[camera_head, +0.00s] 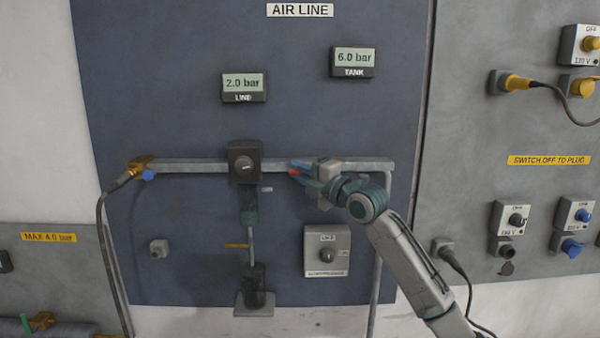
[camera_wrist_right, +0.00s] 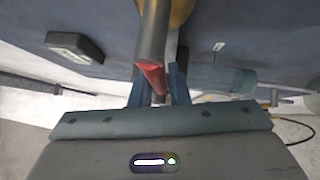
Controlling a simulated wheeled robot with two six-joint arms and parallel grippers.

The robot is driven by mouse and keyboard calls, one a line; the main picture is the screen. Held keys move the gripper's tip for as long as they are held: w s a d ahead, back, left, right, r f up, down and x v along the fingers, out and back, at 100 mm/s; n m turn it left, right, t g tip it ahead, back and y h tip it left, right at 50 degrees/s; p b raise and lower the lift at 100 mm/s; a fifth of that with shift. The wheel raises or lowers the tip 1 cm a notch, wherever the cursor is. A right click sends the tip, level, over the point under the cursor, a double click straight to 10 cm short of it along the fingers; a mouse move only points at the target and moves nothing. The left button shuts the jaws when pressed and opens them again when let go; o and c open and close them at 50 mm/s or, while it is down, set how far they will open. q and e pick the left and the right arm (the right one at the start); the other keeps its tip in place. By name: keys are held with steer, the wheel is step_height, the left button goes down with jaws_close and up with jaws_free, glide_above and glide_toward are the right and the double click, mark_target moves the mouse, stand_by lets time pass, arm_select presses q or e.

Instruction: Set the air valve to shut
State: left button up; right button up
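My right gripper (camera_head: 298,170) is at the grey air pipe (camera_head: 215,165), right of its dark regulator block (camera_head: 244,161). In the right wrist view, a grey lever with a red part (camera_wrist_right: 151,75) reaches between the two blue fingers (camera_wrist_right: 158,92). The fingers are apart, with a gap showing beside the lever. A brass-coloured body (camera_wrist_right: 181,12) shows behind the lever, at the top edge. In the head view only a little red shows at the fingertips, and my gripper hides the rest of the valve. My left gripper is not in view.
The line gauge (camera_head: 243,87) reads 2.0 bar and the tank gauge (camera_head: 353,62) reads 6.0 bar. A cylinder with a rod (camera_head: 251,245) hangs below the regulator. A compressor switch box (camera_head: 327,250) sits below my gripper. A hose (camera_head: 106,235) hangs at the left.

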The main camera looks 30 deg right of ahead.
jaws_close()
